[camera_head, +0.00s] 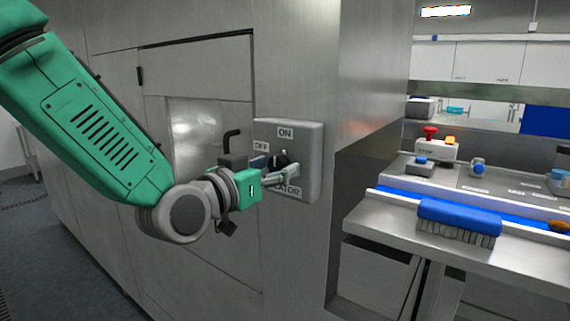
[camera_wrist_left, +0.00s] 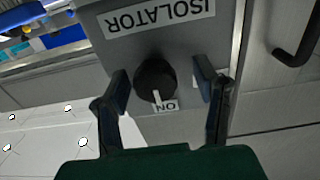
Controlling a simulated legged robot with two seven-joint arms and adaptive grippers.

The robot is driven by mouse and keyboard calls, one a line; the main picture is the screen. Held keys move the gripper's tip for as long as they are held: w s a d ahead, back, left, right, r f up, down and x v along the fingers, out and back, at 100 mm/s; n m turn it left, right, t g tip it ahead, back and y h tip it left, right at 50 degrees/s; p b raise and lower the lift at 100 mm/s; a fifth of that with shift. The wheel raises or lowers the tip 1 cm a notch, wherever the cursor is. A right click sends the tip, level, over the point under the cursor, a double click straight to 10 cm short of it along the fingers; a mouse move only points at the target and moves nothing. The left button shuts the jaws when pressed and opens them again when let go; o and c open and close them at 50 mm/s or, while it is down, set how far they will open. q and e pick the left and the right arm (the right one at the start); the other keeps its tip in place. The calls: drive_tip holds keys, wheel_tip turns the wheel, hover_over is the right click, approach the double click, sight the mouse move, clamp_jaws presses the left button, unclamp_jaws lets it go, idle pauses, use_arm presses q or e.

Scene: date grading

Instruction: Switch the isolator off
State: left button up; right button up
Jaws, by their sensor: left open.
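The isolator (camera_head: 311,150) is a grey box on the steel cabinet wall, labelled ON at the top, OFF at the left and ISOLATOR below. Its round black knob (camera_head: 279,158) is partly hidden by my left gripper in the head view. In the left wrist view, which is upside down, the knob (camera_wrist_left: 153,74) shows a white pointer line towards the ON label (camera_wrist_left: 166,106). My left gripper (camera_head: 283,176) is open in front of the isolator. In the wrist view its two fingers stand on either side of the knob, with visible gaps. My right gripper is out of view.
A black cabinet handle (camera_head: 231,139) sticks out just left of the isolator. On the right, a bench (camera_head: 400,221) holds a blue brush (camera_head: 458,215) and a red-topped stop button (camera_head: 431,132). The wall right of the isolator is clear.

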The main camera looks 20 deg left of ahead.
use_arm(q)
drive_tip(key=shift+s+a, duration=0.1)
drive_tip(key=shift+s, duration=0.05)
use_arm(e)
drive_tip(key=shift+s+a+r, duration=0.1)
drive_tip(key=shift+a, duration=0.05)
use_arm(q)
drive_tip(key=shift+r, duration=0.1)
drive_tip(key=shift+c, duration=0.8)
drive_tip(key=c, duration=0.7)
drive_tip(key=shift+s+d, duration=0.1)
drive_tip(key=shift+d, duration=0.25)
drive_tip(key=shift+c, duration=1.4)
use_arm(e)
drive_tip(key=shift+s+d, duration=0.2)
